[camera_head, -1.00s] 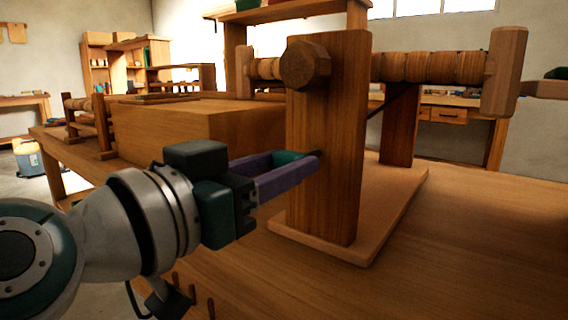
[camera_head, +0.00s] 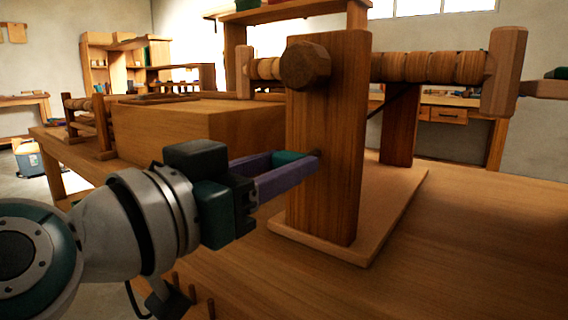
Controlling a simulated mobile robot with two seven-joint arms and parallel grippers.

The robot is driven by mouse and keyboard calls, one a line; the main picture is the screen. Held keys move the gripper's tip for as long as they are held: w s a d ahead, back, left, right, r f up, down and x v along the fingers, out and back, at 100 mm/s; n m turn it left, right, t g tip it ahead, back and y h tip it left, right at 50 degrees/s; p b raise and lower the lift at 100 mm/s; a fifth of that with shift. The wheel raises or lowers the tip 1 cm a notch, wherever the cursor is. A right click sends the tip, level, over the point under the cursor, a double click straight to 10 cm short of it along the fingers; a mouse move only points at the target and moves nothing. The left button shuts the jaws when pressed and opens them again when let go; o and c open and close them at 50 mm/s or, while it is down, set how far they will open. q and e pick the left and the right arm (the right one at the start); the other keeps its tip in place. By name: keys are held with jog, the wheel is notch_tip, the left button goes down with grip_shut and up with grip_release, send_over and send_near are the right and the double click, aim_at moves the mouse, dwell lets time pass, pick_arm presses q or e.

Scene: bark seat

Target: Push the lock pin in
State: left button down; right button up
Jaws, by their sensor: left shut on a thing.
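A wooden winch stands on the bench, with a thick upright post (camera_head: 326,200) in front and a ribbed roller (camera_head: 430,67) behind it. My left gripper (camera_head: 308,163) reaches in from the left. Its purple fingers end at the left part of the post's near face, about mid-height. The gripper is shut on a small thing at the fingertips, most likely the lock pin. The pin is almost wholly hidden by the fingers, so I cannot tell how deep it sits in the post. My right gripper is not in view.
The post stands on a flat base board (camera_head: 390,215) on the bench top (camera_head: 480,240). A large wooden block (camera_head: 200,125) lies behind my left gripper. A faceted knob (camera_head: 305,65) sticks out from the post above the fingers. The bench right of the base is clear.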

pick_arm(q)
jog(key=shift+w+d, duration=0.2)
jog(key=shift+w, duration=0.15)
jog(key=shift+b+x, duration=0.3)
jog(key=shift+x, duration=0.65)
jog(key=shift+f, duration=0.1)
jog(key=c, duration=0.8)
grip_release()
jog(key=shift+c, duration=0.2)
jog(key=o, duration=0.3)
jog(key=shift+w+d, duration=0.1)
jog(key=shift+o, duration=0.5)
